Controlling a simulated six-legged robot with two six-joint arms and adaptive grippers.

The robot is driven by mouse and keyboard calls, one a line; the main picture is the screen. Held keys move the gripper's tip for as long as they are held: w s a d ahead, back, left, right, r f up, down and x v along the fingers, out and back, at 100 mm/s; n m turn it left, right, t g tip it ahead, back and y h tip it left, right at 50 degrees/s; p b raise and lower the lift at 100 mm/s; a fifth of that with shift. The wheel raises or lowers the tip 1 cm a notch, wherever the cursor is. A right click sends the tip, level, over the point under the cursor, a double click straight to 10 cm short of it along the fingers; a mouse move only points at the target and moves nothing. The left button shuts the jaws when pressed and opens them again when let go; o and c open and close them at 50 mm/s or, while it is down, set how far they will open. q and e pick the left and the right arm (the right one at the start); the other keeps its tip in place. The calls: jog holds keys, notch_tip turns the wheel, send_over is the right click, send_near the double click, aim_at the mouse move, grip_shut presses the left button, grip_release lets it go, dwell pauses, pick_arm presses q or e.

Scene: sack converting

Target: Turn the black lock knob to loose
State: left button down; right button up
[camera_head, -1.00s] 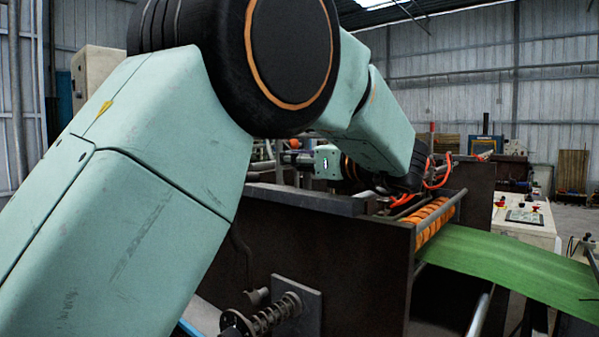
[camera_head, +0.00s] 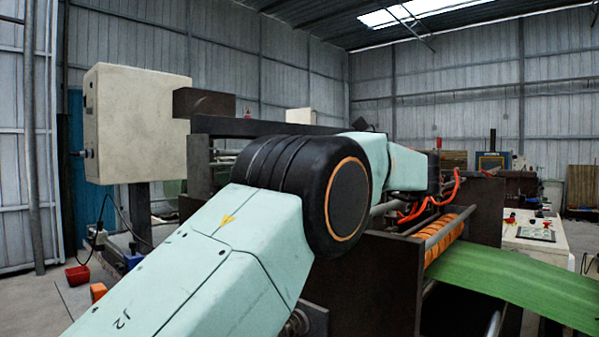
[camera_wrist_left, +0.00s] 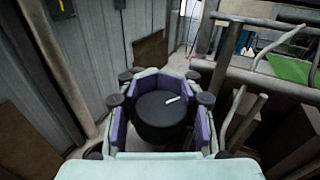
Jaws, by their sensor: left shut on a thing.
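The black lock knob (camera_wrist_left: 158,124) is a round black disc with a short white mark on its top, seen in the left wrist view. My left gripper (camera_wrist_left: 160,108) is shut on it, with purple pads against its left and right sides. In the head view my left arm crosses the front of the machine and hides its own gripper and the knob. My right gripper is in neither view.
In the head view a dark machine frame (camera_head: 365,290) stands behind my arm, with an orange roller (camera_head: 445,240) and a green sheet (camera_head: 520,280) running right. A cream box (camera_head: 135,125) stands at left. In the wrist view metal rails (camera_wrist_left: 265,75) lie right of the gripper.

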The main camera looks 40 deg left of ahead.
pick_arm(q)
jog(key=shift+f, duration=0.2)
jog(key=c, duration=1.5)
grip_release()
jog(key=shift+a, duration=0.1)
jog(key=o, duration=0.4)
jog(key=shift+s+a, duration=0.15)
jog(key=shift+a, duration=0.1)
jog(key=shift+d+r, duration=0.15)
jog(key=shift+d, duration=0.15)
